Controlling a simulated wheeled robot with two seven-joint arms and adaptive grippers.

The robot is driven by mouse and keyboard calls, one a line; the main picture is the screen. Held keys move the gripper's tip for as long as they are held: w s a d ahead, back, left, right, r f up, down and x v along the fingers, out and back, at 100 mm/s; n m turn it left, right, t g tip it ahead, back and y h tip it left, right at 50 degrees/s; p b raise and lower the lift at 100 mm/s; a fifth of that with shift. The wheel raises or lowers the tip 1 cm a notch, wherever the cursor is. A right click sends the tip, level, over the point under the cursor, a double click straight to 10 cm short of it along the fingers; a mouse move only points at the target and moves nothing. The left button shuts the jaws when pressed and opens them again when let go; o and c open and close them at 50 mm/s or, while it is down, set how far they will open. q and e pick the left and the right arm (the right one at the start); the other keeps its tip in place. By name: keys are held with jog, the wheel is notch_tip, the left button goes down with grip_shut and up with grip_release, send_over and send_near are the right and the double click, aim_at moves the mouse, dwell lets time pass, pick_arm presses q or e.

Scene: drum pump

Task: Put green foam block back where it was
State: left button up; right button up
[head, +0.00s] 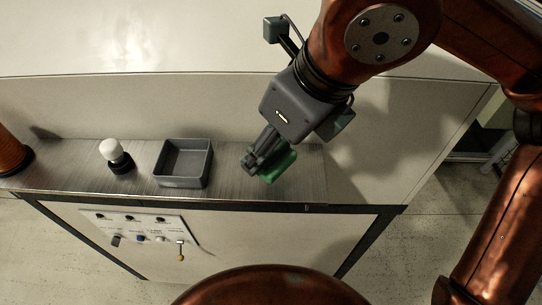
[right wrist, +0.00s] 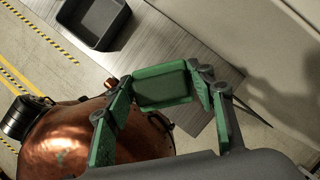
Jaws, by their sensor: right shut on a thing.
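The green foam block (head: 281,166) is at the right part of the brushed steel shelf in the head view, partly hidden behind my right gripper (head: 262,154). In the right wrist view the block (right wrist: 162,86) sits between the two fingertips of my right gripper (right wrist: 164,80), which is shut on it. The fingers also look green there. I cannot tell whether the block touches the shelf or is held just above it. My left gripper is not in view.
A grey open tray (head: 183,183) stands on the steel shelf (head: 228,190), left of the block; it looks empty. A white-topped black knob (head: 112,154) stands farther left. A control panel (head: 140,228) is below the shelf edge. The shelf's right end (head: 314,180) is bare.

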aim_at(271, 158)
jog(key=w+f, duration=0.2)
jog(key=f, duration=0.1)
jog(key=shift+w+f, duration=0.1)
jog(key=shift+w, duration=0.25)
jog(key=shift+w+f+p, duration=0.3)
jog(key=shift+f, duration=0.25)
jog(key=shift+s+f, duration=0.15)
jog(key=shift+s, duration=0.75)
jog(key=shift+w, duration=0.1)
jog(key=o, duration=0.8)
jog(key=shift+w+f, duration=0.1)
jog(key=shift+w, duration=0.3)
jog(key=shift+c, duration=0.2)
jog(key=shift+o, duration=1.3)
jog(key=shift+s, duration=0.3)
jog(key=shift+w+r, duration=0.15)
jog(key=shift+r, duration=0.2)
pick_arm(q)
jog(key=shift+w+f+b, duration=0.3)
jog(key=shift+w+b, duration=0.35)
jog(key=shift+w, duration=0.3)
pick_arm(e)
jog(key=v, duration=1.1)
jog(key=shift+r, duration=0.3)
